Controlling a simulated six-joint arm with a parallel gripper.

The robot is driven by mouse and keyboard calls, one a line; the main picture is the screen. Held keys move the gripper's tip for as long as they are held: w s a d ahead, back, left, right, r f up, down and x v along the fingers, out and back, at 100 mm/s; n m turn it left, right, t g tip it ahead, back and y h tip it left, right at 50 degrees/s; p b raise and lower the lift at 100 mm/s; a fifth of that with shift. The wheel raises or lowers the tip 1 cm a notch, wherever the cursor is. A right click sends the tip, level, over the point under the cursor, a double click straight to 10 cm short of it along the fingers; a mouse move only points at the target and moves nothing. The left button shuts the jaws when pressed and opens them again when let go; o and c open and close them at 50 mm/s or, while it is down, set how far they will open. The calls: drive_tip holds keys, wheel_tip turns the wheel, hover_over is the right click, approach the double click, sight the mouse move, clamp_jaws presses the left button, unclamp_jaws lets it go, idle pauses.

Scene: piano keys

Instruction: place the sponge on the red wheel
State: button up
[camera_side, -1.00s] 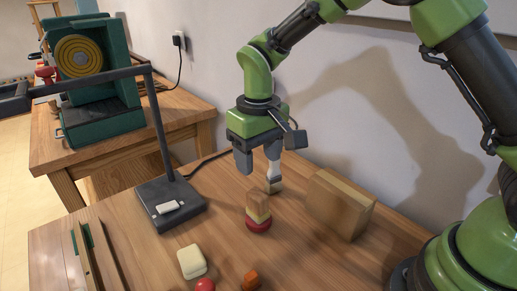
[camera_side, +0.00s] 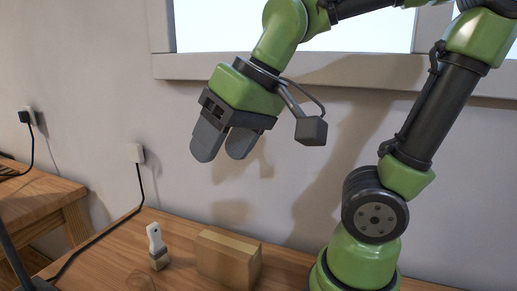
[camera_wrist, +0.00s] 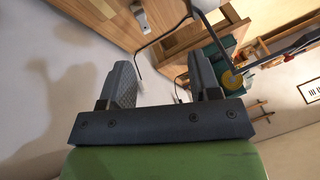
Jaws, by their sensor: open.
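My gripper (camera_side: 222,150) is open and empty, raised well above the table in front of the wall in the side view. Its two grey fingers, apart with nothing between them, also show in the wrist view (camera_wrist: 160,68). Neither the sponge nor the red wheel can be made out in either current view; the front of the table is outside the side view.
A white-handled brush (camera_side: 156,246) stands on the wooden table (camera_side: 190,278), left of a wooden block (camera_side: 228,258). A cable runs to a wall socket (camera_side: 137,153). The wrist view shows a green machine (camera_wrist: 212,60).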

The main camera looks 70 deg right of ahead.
drive_tip(key=shift+m+t, duration=0.4)
drive_tip(key=shift+t, duration=0.5)
drive_tip(key=s, duration=0.4)
drive_tip(key=shift+s+d+f, duration=0.25)
drive_tip(key=shift+s+d, duration=0.05)
drive_tip(key=shift+s, duration=0.1)
